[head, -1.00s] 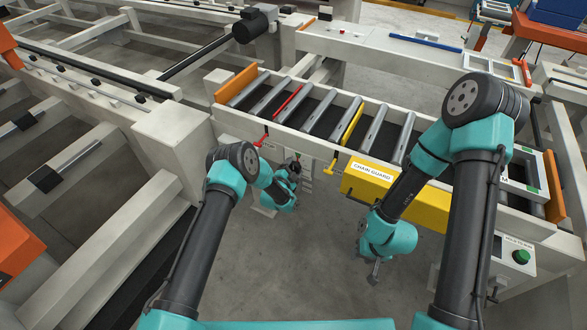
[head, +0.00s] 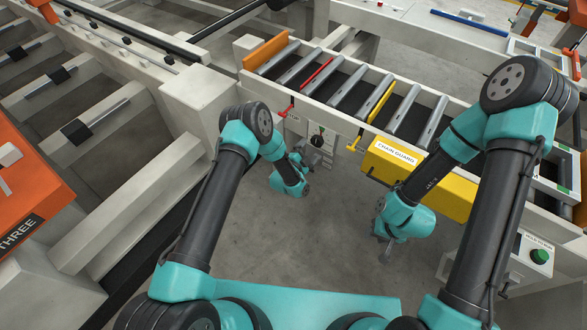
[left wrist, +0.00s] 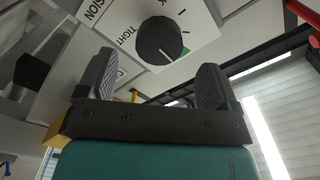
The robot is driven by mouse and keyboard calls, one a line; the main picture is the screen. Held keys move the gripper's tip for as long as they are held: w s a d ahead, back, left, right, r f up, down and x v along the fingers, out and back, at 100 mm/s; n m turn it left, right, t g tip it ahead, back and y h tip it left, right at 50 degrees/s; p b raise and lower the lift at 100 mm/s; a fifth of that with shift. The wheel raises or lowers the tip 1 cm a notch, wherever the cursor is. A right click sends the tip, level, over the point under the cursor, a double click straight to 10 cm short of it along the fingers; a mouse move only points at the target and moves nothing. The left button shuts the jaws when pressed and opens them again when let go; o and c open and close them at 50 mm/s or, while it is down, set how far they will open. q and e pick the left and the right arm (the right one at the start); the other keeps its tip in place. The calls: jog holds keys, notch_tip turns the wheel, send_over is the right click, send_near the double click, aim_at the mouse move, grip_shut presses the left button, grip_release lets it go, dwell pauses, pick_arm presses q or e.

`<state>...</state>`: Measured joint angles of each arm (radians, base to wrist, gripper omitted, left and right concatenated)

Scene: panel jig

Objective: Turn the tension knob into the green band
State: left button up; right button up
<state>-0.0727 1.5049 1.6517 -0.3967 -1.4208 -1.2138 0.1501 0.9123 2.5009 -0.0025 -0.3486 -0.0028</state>
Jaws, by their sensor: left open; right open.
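The tension knob (left wrist: 157,40) is black and round with a white pointer line, on a pale panel (left wrist: 113,18) lettered "TENSION" and "TIGHT". The green band (left wrist: 186,51) is a small patch at the dial's edge, lower right of the knob. The pointer slants to the lower right; I cannot tell whether it lies within the green. In the head view the knob (head: 317,141) is small, under the roller conveyor. My left gripper (head: 312,160) is open just below it; in the left wrist view its fingers (left wrist: 152,80) are apart and empty. My right gripper (head: 385,255) is open and hangs low.
The yellow chain guard (head: 440,186) stands right of the knob panel. A red lever (head: 287,111) and a yellow lever (head: 354,146) stick out from the conveyor's front rail. A green button (head: 540,256) is at far right. The floor below is clear.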

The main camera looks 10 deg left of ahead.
pick_arm(q)
jog(key=v, duration=1.1)
jog(key=s+a+r+n+g+y, duration=0.1)
jog(key=s+a+n+g, duration=0.4)
jog(key=s, duration=0.3)
jog(key=s+a+r+n+g+y, duration=0.2)
jog(key=s+a+n+g, duration=0.3)
jog(key=s+n, duration=0.2)
jog(key=s+a+r+n+g+y, duration=0.1)
jog(key=s+a+n+g, duration=0.4)
jog(key=s, duration=0.6)
jog(key=shift+a+r+n, duration=0.2)
jog(key=shift+r+n, duration=0.2)
jog(key=shift+r, duration=0.2)
jog(key=shift+y, duration=0.3)
